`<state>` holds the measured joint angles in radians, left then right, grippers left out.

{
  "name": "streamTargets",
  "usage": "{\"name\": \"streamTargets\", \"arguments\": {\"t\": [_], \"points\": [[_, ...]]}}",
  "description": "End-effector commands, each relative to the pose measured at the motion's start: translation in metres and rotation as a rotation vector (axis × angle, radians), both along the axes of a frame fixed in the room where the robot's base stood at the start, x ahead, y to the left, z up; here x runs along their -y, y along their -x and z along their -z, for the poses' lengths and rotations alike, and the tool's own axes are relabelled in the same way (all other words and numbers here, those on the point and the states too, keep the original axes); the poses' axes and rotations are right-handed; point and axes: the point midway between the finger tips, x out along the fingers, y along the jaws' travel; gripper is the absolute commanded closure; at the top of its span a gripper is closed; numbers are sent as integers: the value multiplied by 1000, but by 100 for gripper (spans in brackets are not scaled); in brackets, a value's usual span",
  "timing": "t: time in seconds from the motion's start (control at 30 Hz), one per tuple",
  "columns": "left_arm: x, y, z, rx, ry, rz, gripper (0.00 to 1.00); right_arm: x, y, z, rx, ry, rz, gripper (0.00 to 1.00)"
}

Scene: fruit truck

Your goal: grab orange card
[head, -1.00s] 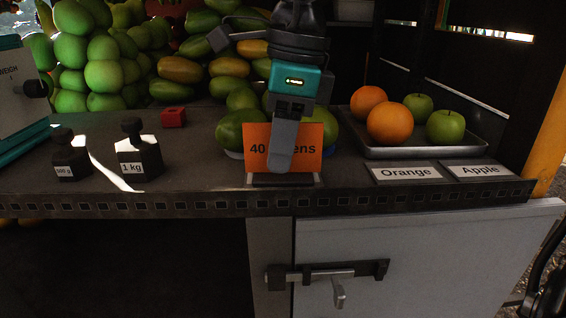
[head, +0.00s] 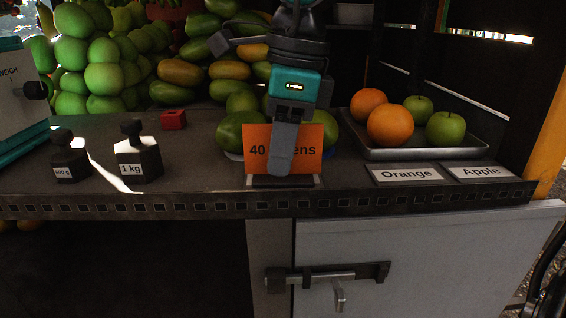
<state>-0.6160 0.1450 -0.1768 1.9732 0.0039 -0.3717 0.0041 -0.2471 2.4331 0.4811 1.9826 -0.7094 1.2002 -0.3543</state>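The orange card (head: 307,160) stands upright in a dark holder near the front edge of the counter, with "40" and "ens" readable on it. My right gripper (head: 281,160) is in front of the card, pointing down, its finger covering the middle of the lettering. It is seen edge-on, so I cannot tell whether its fingers are open, shut, or touching the card. My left gripper is not in view.
Green fruit (head: 240,133) sits right behind the card. Two dark weights (head: 138,160) and a red block (head: 173,119) stand to the left. A metal tray (head: 430,152) of oranges and apples and two labels (head: 407,174) are to the right.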

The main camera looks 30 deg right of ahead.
Motion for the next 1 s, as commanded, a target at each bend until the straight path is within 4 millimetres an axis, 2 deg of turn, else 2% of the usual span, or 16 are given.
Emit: {"name": "streamTargets", "arguments": {"t": [0.03, 0.27, 0.77, 0.93, 1.0], "points": [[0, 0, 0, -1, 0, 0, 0, 0, 0, 0, 0, 0, 0, 77], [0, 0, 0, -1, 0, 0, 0, 0, 0, 0, 0, 0, 0, 99], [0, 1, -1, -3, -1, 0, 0, 0, 0, -1, 0, 0, 0, 100], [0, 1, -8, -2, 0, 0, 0, 0, 0, -10, 1, 0, 0, 100], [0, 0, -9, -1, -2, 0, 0, 0, -1, -20, 4, 1, 1, 100]]}}
